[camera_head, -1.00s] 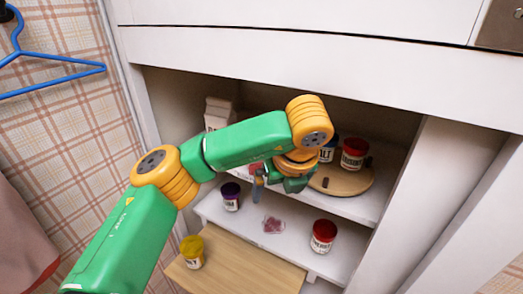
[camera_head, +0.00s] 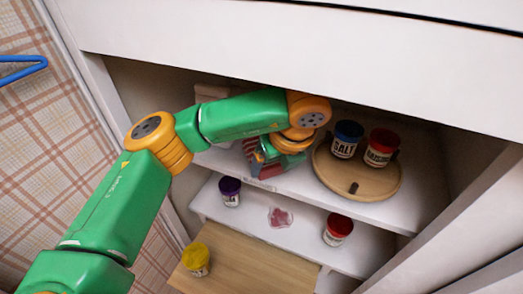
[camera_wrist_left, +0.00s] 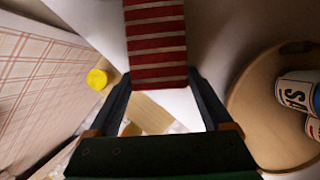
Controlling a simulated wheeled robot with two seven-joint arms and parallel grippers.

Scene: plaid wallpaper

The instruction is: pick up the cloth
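The cloth (camera_wrist_left: 156,45) is red with pale stripes and lies on the upper shelf. In the left wrist view it runs down from the top edge to between the fingertips. In the head view only parts of the cloth (camera_head: 268,172) show, behind and beside my left gripper (camera_head: 259,157). My left gripper (camera_wrist_left: 158,78) has its fingers spread, one on each side of the cloth's near end. I cannot tell whether they touch it. My right gripper is not in view.
A round wooden board (camera_head: 376,187) holds a blue-lidded salt jar (camera_head: 346,140) and a red-lidded jar (camera_head: 381,148). Below stand a purple-lidded jar (camera_head: 230,192), a small pink item (camera_head: 280,217), another red-lidded jar (camera_head: 338,230) and a yellow jar (camera_head: 196,257). The cabinet's top panel (camera_head: 300,60) hangs above.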

